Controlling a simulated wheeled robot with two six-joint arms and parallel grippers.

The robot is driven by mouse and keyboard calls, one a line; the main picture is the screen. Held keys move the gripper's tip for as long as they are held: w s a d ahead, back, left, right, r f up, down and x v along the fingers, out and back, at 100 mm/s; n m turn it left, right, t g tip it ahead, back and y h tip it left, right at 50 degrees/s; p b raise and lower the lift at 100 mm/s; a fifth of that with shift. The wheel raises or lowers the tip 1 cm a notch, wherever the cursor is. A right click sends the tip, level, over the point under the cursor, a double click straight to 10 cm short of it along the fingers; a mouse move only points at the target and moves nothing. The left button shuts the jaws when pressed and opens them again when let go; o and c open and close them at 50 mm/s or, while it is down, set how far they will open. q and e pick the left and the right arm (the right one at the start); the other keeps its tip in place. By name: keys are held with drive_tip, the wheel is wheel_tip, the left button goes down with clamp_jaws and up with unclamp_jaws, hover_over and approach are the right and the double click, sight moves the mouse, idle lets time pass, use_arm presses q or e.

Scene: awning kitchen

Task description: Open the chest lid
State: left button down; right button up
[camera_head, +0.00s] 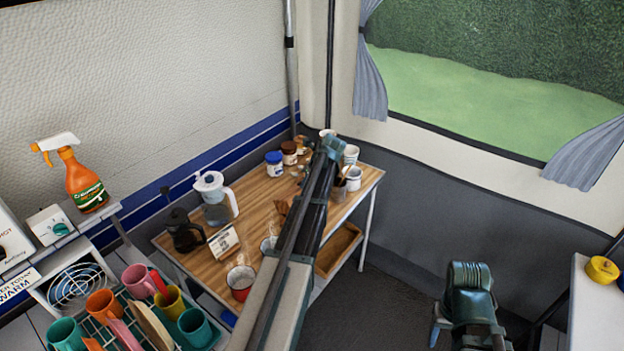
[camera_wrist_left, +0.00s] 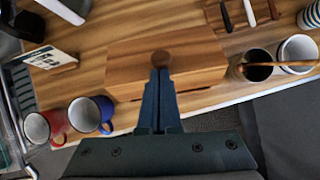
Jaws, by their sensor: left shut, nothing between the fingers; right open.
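The chest (camera_wrist_left: 150,50) is a small wooden box on the wooden table, with its top lid closed. In the head view my left arm reaches over the table and hides most of the chest and the left fingertips. My right gripper (camera_head: 466,310) is open at the lower right, away from the table, with its fingers barely visible.
A red mug (camera_wrist_left: 45,127) and a blue mug (camera_wrist_left: 91,114) stand left of the chest. A water pitcher (camera_head: 215,200), coffee pot (camera_head: 183,232) and small card (camera_head: 224,243) are on the table.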

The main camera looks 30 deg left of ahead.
sight(292, 188)
use_arm(q)
drive_tip(key=a+h, duration=0.1)
drive_tip(key=a+r+h+p, duration=0.1)
drive_tip(key=w+a+h+p, duration=0.1)
drive_tip(key=a, duration=0.1)
drive_tip(key=shift+r+g, duration=0.25)
drive_tip(key=shift+g, duration=0.05)
drive_tip(key=a+h, duration=0.1)
drive_tip(key=a+h+p, duration=0.1)
drive_tip(key=a, duration=0.1)
drive_tip(key=shift+w+f+h, duration=0.15)
drive_tip(key=shift+w+h, duration=0.15)
drive_tip(key=shift+w, duration=0.05)
drive_tip(key=shift+a+f, duration=0.1)
drive_tip(key=shift+a, duration=0.3)
drive_tip(key=shift+w+a+f+b, duration=0.1)
drive_tip(key=shift+a+f+b, duration=0.2)
drive_tip(key=shift+a, duration=0.45)
drive_tip(key=shift+w+a+f+b, duration=0.15)
drive_tip(key=shift+a+b, duration=0.1)
drive_tip(key=shift+a, duration=0.45)
drive_tip(key=shift+w+a+f+b, duration=0.1)
drive_tip(key=shift+a+f+b, duration=0.2)
drive_tip(key=shift+a, duration=0.45)
use_arm(e)
drive_tip(key=shift+r, duration=1.25)
